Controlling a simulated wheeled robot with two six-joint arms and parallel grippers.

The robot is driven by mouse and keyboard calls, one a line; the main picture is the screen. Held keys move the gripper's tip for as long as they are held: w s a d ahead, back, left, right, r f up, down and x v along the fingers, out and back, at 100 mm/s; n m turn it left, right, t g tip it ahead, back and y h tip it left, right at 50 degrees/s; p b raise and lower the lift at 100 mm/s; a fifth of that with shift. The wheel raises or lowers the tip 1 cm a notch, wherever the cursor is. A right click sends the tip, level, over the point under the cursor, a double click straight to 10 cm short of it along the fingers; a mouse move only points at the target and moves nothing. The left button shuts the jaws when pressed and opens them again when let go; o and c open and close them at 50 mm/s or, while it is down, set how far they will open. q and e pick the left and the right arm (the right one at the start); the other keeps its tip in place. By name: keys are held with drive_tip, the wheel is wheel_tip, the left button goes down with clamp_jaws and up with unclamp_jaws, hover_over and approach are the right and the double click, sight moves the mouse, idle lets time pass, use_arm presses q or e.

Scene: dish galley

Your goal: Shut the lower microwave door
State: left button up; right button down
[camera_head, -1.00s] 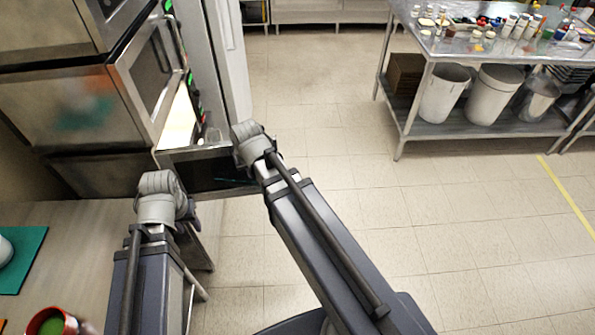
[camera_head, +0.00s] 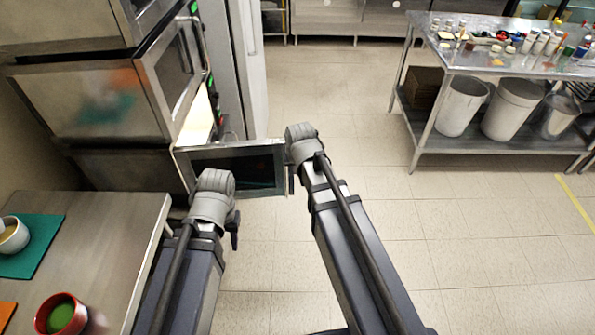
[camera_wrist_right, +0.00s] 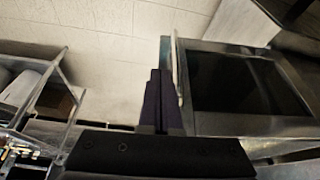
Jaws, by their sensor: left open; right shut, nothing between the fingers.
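The lower microwave (camera_head: 115,168) stands at left under another oven. Its door (camera_head: 240,154), with a dark window and metal frame, hangs open, jutting right toward the aisle. In the right wrist view the door (camera_wrist_right: 300,126) fills the right side, with its bar handle (camera_wrist_right: 176,62) along the near edge. My right gripper (camera_wrist_right: 160,76) is shut and empty, its fingers just left of the handle; I cannot tell if they touch.
A metal table (camera_head: 110,240) at lower left holds a teal mat (camera_head: 45,240), a bowl (camera_head: 12,236) and a red cup (camera_head: 62,316). The middle oven's door (camera_head: 170,75) is above. A steel shelf table (camera_head: 480,65) with bins stands at right. The floor between is clear.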

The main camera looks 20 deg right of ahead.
drive_tip(key=w+d+f+b, duration=0.1)
drive_tip(key=w+f+b, duration=0.4)
drive_tip(key=w+f, duration=0.1)
drive_tip(key=shift+w+f, duration=0.15)
drive_tip(key=shift+w, duration=0.05)
